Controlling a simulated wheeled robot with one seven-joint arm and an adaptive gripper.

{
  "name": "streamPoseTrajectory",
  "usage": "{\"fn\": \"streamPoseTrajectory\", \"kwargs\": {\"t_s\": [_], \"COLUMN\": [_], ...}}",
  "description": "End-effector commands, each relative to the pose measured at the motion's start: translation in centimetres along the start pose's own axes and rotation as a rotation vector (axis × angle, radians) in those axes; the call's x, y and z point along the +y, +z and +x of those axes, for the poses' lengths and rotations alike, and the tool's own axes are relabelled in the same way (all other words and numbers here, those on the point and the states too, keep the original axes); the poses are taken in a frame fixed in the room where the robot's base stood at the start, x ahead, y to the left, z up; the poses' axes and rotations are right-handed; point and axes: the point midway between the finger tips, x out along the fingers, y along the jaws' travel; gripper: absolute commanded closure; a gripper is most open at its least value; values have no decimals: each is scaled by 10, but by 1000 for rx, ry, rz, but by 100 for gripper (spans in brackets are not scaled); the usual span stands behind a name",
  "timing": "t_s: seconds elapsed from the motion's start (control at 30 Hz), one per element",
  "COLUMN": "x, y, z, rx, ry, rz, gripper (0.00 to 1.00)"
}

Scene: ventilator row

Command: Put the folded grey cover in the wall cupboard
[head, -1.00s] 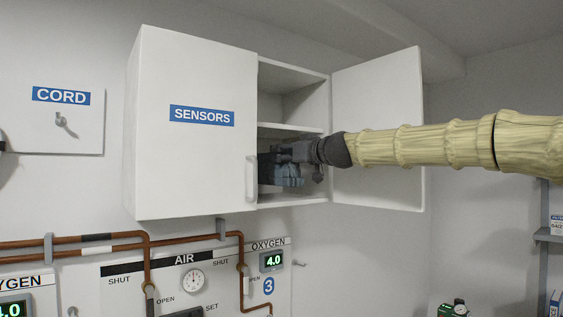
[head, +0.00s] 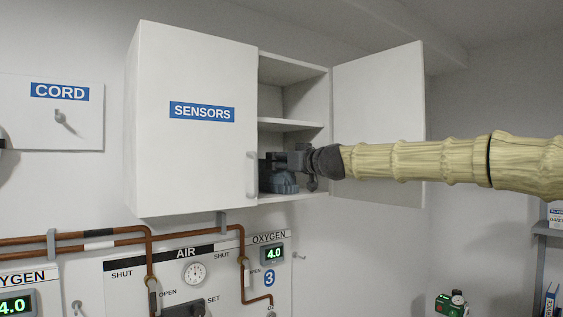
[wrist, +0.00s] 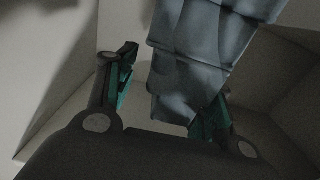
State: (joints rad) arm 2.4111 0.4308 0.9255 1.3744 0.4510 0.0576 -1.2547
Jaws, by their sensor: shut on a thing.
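The wall cupboard (head: 192,165) hangs on the wall, its left door marked SENSORS closed and its right door (head: 385,105) swung open. Inside, a middle shelf (head: 291,125) splits the open side into two compartments. My gripper (head: 285,161) reaches into the lower compartment and is shut on the folded grey cover (head: 281,184). The cover is low in the compartment, close to its floor; I cannot tell whether it touches. In the wrist view the cover (wrist: 195,65) lies between the two fingers. The left door hides part of the compartment.
The upper compartment (head: 300,100) looks empty. The left door's handle (head: 252,175) is close beside my gripper. The open right door stands behind my arm. Below are copper pipes (head: 195,238) and a gas panel with a gauge (head: 193,273).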

Motion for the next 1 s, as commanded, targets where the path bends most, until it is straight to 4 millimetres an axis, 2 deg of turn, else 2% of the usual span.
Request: {"fn": "streamPoseTrajectory", "kwargs": {"t_s": [0.07, 0.1, 0.23, 0.67, 1.0], "x": [0, 0, 0, 0, 1], "y": [2, 2, 2, -2, 1], "z": [0, 0, 0, 0, -44], "rx": [1, 0, 0, 0, 2], "ry": [1, 1, 1, 1, 1], "rz": [0, -1, 0, 0, -2], "gripper": [86, 46, 23, 23, 23]}}
